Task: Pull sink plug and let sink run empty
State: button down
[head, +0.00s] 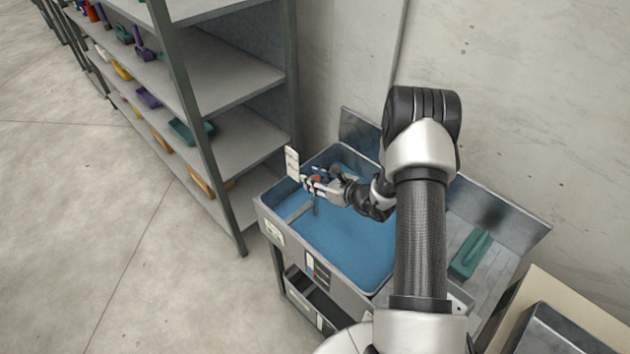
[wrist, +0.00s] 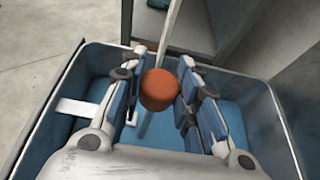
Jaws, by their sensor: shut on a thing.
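The sink (head: 345,293) is a grey metal basin holding blue water (head: 345,240); its rim also shows in the wrist view (wrist: 268,84). My gripper (head: 312,182) is over the far left part of the sink. In the wrist view my gripper (wrist: 159,92) has its fingers on either side of an orange knob (wrist: 158,90) and is shut on it. The knob appears to be the plug's handle; a small orange part (head: 319,178) shows at my gripper in the head view. The drain is hidden, and I cannot tell whether the plug is seated.
A pale strip (head: 299,212) crosses the sink's left end. A white card (head: 292,163) stands at its back left. A grey shelf rack (head: 240,75) with colored items stands left. A drainboard with a green item (head: 470,254) lies right. A wall is close behind.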

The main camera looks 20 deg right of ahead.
notch_tip(320, 180, up, 4)
jog(key=shift+r+p, duration=0.1)
jog(key=shift+p, duration=0.65)
jog(key=shift+w, duration=0.1)
jog(key=c, duration=1.4)
grip_release()
jog(key=shift+o, duration=1)
jog(key=shift+s, duration=0.2)
jog(key=v, duration=1.1)
jog(key=shift+s+d, duration=0.2)
jog(key=shift+s, duration=0.15)
